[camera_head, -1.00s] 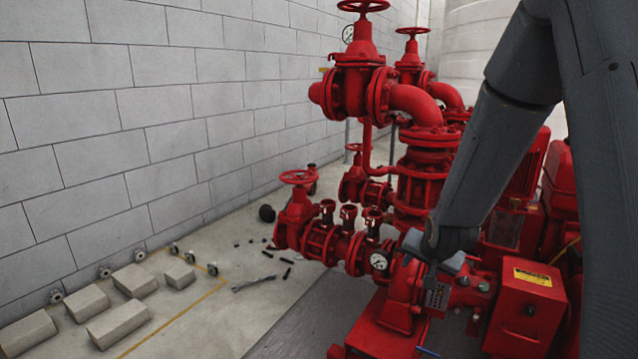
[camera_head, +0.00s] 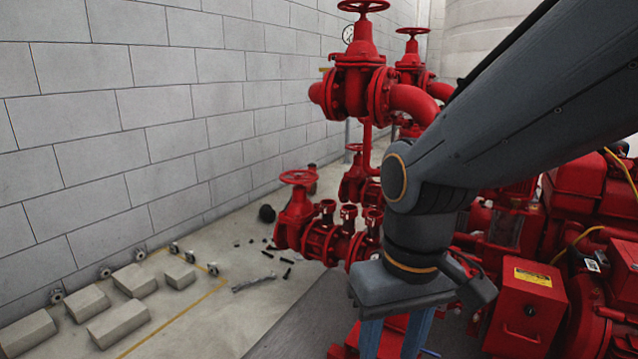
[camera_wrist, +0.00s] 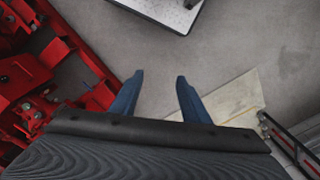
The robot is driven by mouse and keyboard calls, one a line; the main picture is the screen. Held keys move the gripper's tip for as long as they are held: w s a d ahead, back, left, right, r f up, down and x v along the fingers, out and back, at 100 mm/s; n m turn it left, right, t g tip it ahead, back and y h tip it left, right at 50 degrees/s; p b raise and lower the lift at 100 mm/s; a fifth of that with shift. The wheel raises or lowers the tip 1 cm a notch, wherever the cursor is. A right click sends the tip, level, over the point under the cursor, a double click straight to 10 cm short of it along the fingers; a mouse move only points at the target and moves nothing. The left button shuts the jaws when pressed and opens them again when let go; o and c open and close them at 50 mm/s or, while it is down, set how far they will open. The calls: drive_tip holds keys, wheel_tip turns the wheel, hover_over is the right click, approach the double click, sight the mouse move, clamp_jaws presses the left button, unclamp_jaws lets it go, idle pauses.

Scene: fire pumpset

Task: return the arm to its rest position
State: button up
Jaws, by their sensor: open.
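My arm (camera_head: 500,120) comes in from the upper right in the head view and bends at an elbow-like joint. Below it my gripper (camera_head: 393,345) points down, with two blue fingers apart. In the wrist view my gripper (camera_wrist: 158,80) shows both blue fingers spread, with only grey floor between them. Nothing is held. In the head view the arm hides part of the red pump piping (camera_head: 350,90) and the pressure gauge area low in the middle.
The red pumpset fills the middle and right, with a red box (camera_head: 525,305) close to the gripper's right. Red parts (camera_wrist: 50,80) lie at the left of the wrist view. Concrete blocks (camera_head: 118,325) and a wrench (camera_head: 253,283) lie on the floor at left.

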drive_tip(key=d+r+m+p, duration=0.3)
drive_tip(key=d+r+p, duration=0.7)
drive_tip(key=p, duration=1)
drive_tip(key=shift+s+r+h, duration=0.15)
drive_tip(key=shift+r+h, duration=0.15)
drive_tip(key=shift+r, duration=0.4)
